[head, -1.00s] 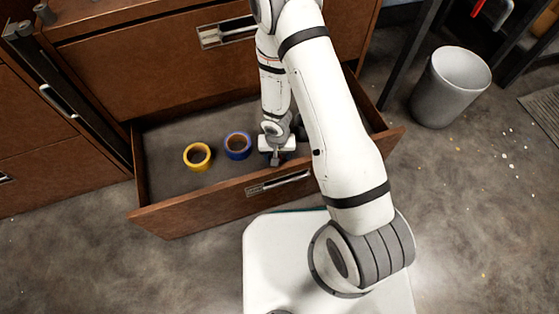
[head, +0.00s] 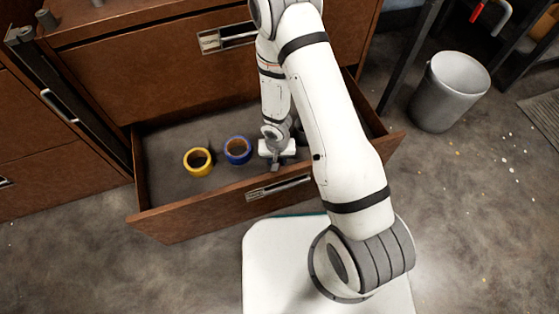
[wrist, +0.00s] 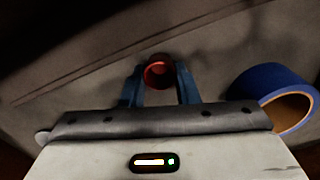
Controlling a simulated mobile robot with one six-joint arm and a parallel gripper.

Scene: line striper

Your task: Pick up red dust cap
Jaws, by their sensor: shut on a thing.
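The red dust cap (wrist: 158,72) shows in the wrist view as a small round red cup between the two blue-grey fingers. My gripper (wrist: 160,84) is shut on it, with a finger on each side. In the head view my gripper (head: 275,163) is down inside the open drawer, near its front panel. The cap cannot be made out in the head view, where the gripper covers that spot.
A blue tape roll (head: 238,150) lies close to the left of my gripper, also in the wrist view (wrist: 278,98). A yellow tape roll (head: 198,161) lies farther left. The open drawer's front panel (head: 215,207) and sides enclose the gripper. A grey bin (head: 449,92) stands at right.

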